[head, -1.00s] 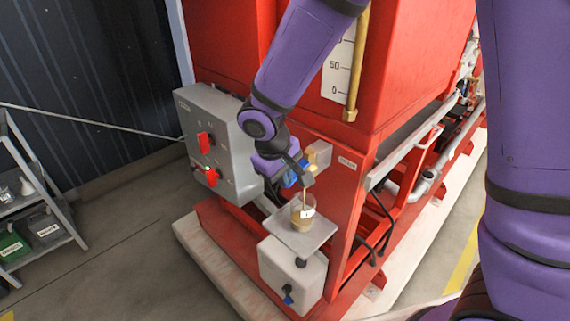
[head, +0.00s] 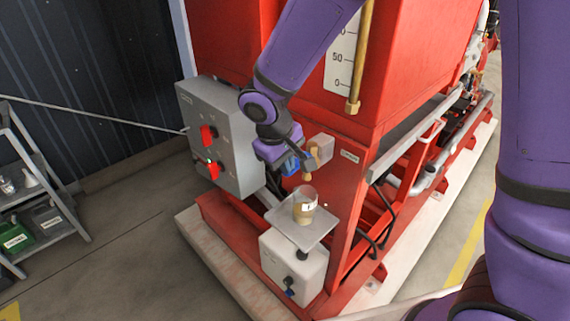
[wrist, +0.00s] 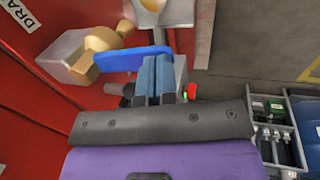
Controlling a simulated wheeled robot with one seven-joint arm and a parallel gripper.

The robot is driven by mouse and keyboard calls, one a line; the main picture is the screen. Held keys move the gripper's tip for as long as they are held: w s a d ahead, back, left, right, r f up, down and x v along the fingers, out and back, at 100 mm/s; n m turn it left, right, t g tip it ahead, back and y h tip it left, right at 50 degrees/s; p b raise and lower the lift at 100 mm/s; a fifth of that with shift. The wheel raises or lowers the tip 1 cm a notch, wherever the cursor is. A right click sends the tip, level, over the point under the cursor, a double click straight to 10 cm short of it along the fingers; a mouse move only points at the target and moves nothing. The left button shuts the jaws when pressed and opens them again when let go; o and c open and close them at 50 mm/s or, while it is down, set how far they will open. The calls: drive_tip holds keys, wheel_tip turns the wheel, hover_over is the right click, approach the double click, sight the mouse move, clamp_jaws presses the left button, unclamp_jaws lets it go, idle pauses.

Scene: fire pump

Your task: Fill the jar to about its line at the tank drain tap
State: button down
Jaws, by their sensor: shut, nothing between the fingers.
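The jar (head: 305,205) stands upright on a small grey shelf (head: 318,228) and holds tan liquid up to about its white label. The brass drain tap (head: 309,172) is above it, and no stream shows from its spout. In the wrist view the tap body (wrist: 105,40) has a blue lever handle (wrist: 132,59) beside my fingers. My gripper (head: 292,165) is shut with nothing between its fingers, right at the lever; I cannot tell whether they touch. The jar also shows at the top of the wrist view (wrist: 152,5), partly cut off.
A grey control box (head: 222,140) with red handles is left of the tap. The red tank (head: 400,65) with a level gauge (head: 340,65) rises behind. A shelf rack (head: 50,205) stands at far left. A white box (head: 290,268) sits under the jar's shelf. Floor at front left is clear.

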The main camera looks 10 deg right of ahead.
drive_tip(key=shift+r, duration=0.45)
drive_tip(key=v, duration=1.3)
drive_tip(key=shift+w+d+r, duration=0.15)
drive_tip(key=shift+w+d, duration=0.1)
drive_tip(key=shift+d, duration=0.15)
drive_tip(key=shift+d, duration=0.1)
drive_tip(key=shift+w+d+r+g+y, duration=0.35)
drive_tip(key=shift+d+g+y, duration=0.05)
drive_tip(key=shift+d+y, duration=0.2)
drive_tip(key=shift+w+d+r+g+y, duration=0.35)
drive_tip(key=shift+d+g+y, duration=0.05)
drive_tip(key=shift+d+y, duration=0.25)
wheel_tip(320, 180, down, 14)
drive_tip(key=shift+f, duration=0.1)
